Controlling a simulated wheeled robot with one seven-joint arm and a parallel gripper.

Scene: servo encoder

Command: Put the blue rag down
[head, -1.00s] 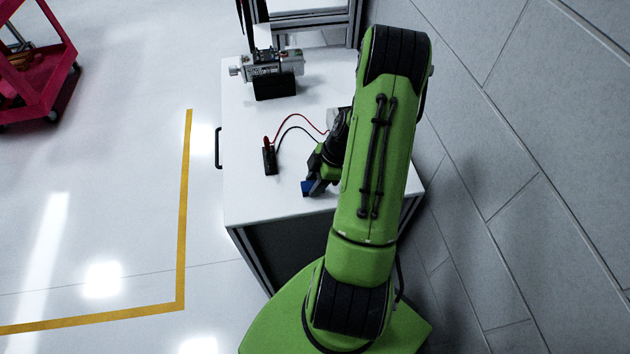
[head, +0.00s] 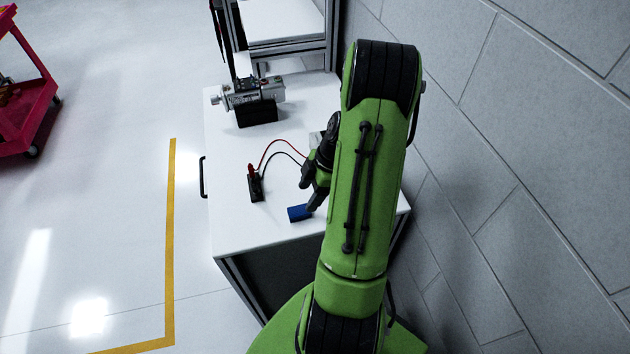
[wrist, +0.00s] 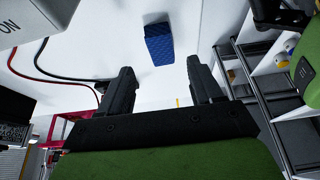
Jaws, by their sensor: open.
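The blue rag (head: 299,213) is a small folded block lying on the white table top (head: 240,225), near its front edge. In the wrist view the rag (wrist: 159,44) sits beyond my fingertips, between their lines and clear of both. My gripper (wrist: 158,80) is open and empty, with its two black fingers apart. In the head view my gripper (head: 312,198) is just above and to the right of the rag, and my green arm hides part of it.
A silver servo motor (head: 250,93) on a black block stands at the back of the table. A black probe holder (head: 255,187) with red and black cables lies left of the rag. A grey wall stands on the right. The table's front left is bare.

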